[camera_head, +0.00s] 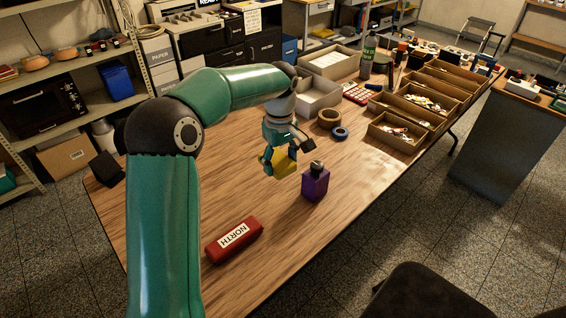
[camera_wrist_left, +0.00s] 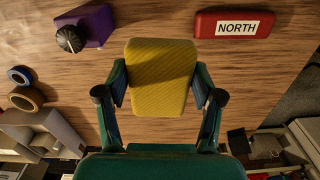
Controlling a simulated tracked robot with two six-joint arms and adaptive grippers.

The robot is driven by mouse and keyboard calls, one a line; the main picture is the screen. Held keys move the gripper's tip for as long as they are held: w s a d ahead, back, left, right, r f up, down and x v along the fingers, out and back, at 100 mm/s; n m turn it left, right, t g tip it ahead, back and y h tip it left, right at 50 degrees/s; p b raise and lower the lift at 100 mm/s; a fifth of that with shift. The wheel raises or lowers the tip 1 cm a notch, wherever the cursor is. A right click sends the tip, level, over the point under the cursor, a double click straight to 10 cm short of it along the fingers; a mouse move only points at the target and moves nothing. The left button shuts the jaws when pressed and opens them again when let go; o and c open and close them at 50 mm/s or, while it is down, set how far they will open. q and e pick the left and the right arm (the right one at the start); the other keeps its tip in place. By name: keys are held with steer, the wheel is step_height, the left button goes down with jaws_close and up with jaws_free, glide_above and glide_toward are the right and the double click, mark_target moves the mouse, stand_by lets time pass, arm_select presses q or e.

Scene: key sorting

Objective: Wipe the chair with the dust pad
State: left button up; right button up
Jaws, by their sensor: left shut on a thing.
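A dark chair (camera_head: 430,293) shows only in part at the bottom right of the head view, beyond the table's edge and apart from the pad. Another chair (camera_head: 480,32) stands far back at the right. My right gripper is not in view.
Tape rolls (camera_head: 329,118) and open boxes (camera_head: 395,131) of small items lie farther back. Bare floor (camera_head: 445,225) lies between table and chair.

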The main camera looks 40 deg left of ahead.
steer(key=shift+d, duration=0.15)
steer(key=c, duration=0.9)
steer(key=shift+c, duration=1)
arm_select(q)
steer(key=d+f+m, duration=0.7)
steer(key=d+m, duration=0.1)
steer(key=d, duration=0.3)
steer(key=d+f+m, duration=0.8)
steer(key=d, duration=0.3)
steer(key=shift+w, duration=0.45)
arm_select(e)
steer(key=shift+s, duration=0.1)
arm_select(q)
steer(key=shift+f, duration=0.15)
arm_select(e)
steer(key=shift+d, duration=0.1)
